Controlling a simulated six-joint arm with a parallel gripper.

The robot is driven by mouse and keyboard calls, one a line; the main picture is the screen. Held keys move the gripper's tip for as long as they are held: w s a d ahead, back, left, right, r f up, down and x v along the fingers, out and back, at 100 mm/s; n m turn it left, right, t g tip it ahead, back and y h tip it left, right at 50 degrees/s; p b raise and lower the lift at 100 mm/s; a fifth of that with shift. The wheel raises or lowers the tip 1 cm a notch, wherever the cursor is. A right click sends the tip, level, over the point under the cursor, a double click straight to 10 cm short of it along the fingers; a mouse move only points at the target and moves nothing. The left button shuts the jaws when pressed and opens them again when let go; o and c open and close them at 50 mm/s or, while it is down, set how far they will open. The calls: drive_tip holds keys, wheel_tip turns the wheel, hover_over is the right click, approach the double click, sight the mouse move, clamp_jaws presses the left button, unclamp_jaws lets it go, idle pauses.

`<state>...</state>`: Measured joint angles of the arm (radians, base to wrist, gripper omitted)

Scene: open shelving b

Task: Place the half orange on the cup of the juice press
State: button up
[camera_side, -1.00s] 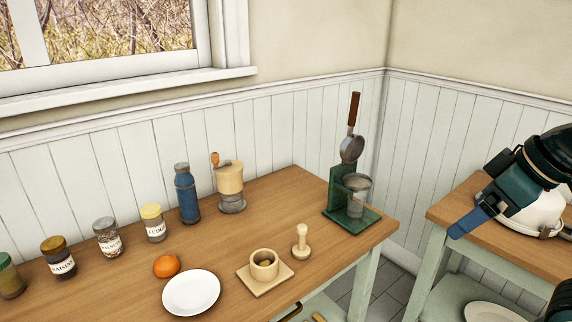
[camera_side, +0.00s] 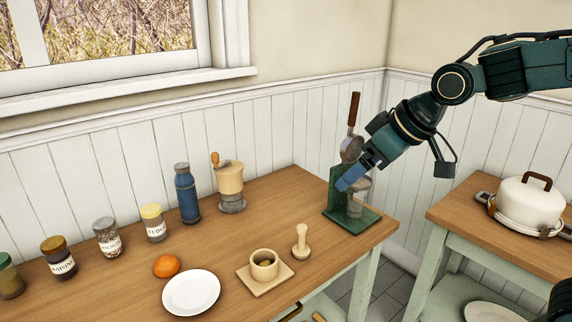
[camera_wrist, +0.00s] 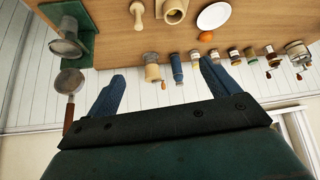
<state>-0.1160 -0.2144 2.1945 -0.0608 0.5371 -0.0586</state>
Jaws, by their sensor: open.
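The orange (camera_side: 166,266) lies on the wooden table just behind the white plate; its cut face is not visible, so I cannot tell that it is a half. It also shows in the wrist view (camera_wrist: 206,36). The green juice press (camera_side: 341,221) stands at the table's right back corner, its lever raised. Its metal cup (camera_side: 356,206) is partly hidden by my gripper in the side view, and shows at upper left in the wrist view (camera_wrist: 67,40). My gripper (camera_side: 346,184) is open and empty, in front of the press in the side view; in the wrist view (camera_wrist: 160,70) its fingers are right of the press.
A mortar on a board (camera_side: 264,270) and a wooden pestle (camera_side: 301,243) stand near the front edge. The white plate (camera_side: 191,293) is empty. A grinder (camera_side: 230,185), a blue bottle (camera_side: 186,193) and several jars line the back. A white pot (camera_side: 530,205) sits on the right table.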

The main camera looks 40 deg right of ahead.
drive_tip(key=w+a+f+n+y, duration=0.1)
drive_tip(key=w+a+f, duration=0.15)
drive_tip(key=w, duration=0.25)
drive_tip(key=w+a+f, duration=0.1)
drive_tip(key=w+a, duration=0.2)
drive_tip(key=w, duration=0.3)
drive_tip(key=n+t+y, duration=0.2)
drive_tip(key=n+y, duration=0.1)
drive_tip(key=y, duration=0.1)
approach(170, 261)
wheel_tip(170, 261, up, 2)
drive_tip(key=s, duration=0.2)
drive_tip(key=shift+s+d+r, duration=0.1)
drive_tip(key=shift+d+r, duration=0.15)
drive_tip(key=shift+d, duration=0.15)
drive_tip(key=shift+x, duration=4.25)
drive_tip(key=shift+d+f, duration=0.15)
drive_tip(key=shift+f, duration=0.15)
drive_tip(key=shift+x, duration=2.45)
drive_tip(key=shift+d, duration=0.15)
